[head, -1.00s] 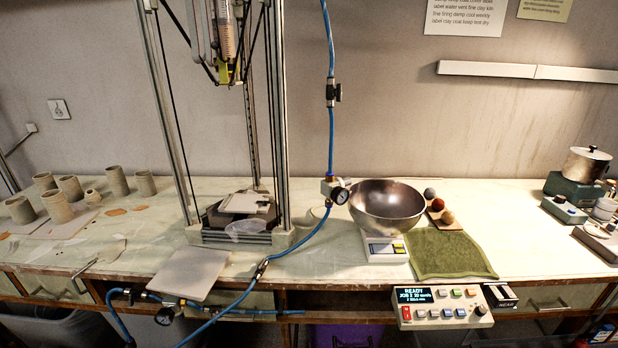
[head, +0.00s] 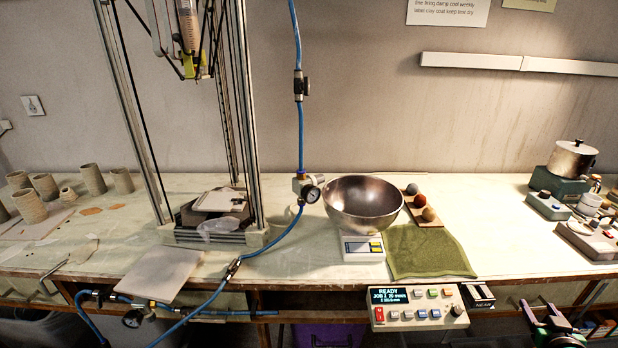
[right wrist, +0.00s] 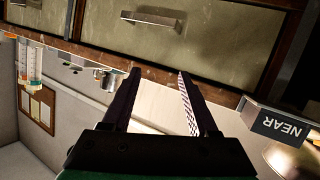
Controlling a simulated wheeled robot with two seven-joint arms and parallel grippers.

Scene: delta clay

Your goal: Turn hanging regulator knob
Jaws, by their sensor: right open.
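A regulator (head: 304,187) with a brass-grey body and a round dial gauge hangs on the vertical blue hose, in front of the wall and left of the steel bowl. Its knob is too small to make out. A second gauge fitting (head: 134,316) sits on the blue line below the table's front edge at the left. My right gripper (head: 552,318) shows at the bottom right of the head view, far from both. In the right wrist view its two dark fingers (right wrist: 158,78) are apart with nothing between them. My left gripper is not in view.
A steel bowl (head: 361,202) stands on a white scale (head: 361,248) beside a green cloth (head: 428,252). A tall frame (head: 247,130) stands left of the regulator.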

